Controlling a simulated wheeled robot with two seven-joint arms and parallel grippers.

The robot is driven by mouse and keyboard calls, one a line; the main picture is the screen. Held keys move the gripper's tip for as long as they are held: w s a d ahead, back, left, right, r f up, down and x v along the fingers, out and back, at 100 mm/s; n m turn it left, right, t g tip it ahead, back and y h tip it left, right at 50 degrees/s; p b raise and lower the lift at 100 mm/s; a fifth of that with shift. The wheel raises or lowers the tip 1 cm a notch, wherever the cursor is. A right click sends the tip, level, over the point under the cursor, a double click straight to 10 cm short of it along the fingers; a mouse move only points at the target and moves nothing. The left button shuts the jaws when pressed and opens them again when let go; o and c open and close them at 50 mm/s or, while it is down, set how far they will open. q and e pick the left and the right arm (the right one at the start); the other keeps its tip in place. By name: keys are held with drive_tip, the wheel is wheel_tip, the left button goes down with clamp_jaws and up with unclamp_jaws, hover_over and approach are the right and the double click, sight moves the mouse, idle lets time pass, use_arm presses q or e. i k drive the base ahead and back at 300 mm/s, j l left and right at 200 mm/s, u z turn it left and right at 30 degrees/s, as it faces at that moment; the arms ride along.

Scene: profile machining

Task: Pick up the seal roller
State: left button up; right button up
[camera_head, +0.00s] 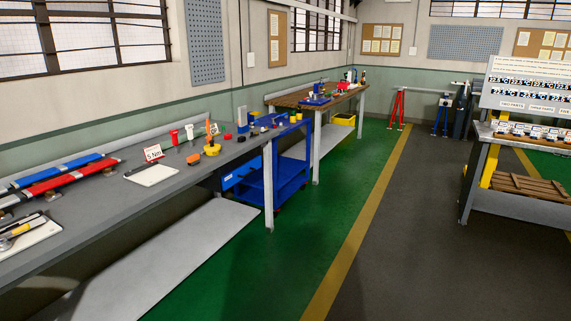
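No thing in view is plain enough for me to name it the seal roller for sure. A hand tool with yellow, black and metal parts (18,231) lies at the left edge, on a white board (36,242) on the long grey workbench (105,222). It is partly cut off by the picture edge and too small to identify. Small tools also lie farther along the bench and cannot be told apart. Neither of my grippers is in view.
Blue (62,171) and red (68,181) bars lie along the bench. A white pad (152,174) and a 5 Nm sign (153,153) stand farther on. A blue cart (275,182) and a wooden-topped table (288,98) follow. The floor (400,240) right of the bench is clear.

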sight(195, 159)
drive_tip(key=i+l+u, duration=0.1)
drive_tip(key=i+u, duration=0.3)
drive_tip(key=i+l+u, duration=0.25)
drive_tip(key=i+u, duration=0.15)
drive_tip(key=i+l+u, duration=0.8)
drive_tip(key=i+l, duration=0.05)
drive_tip(key=l, duration=0.05)
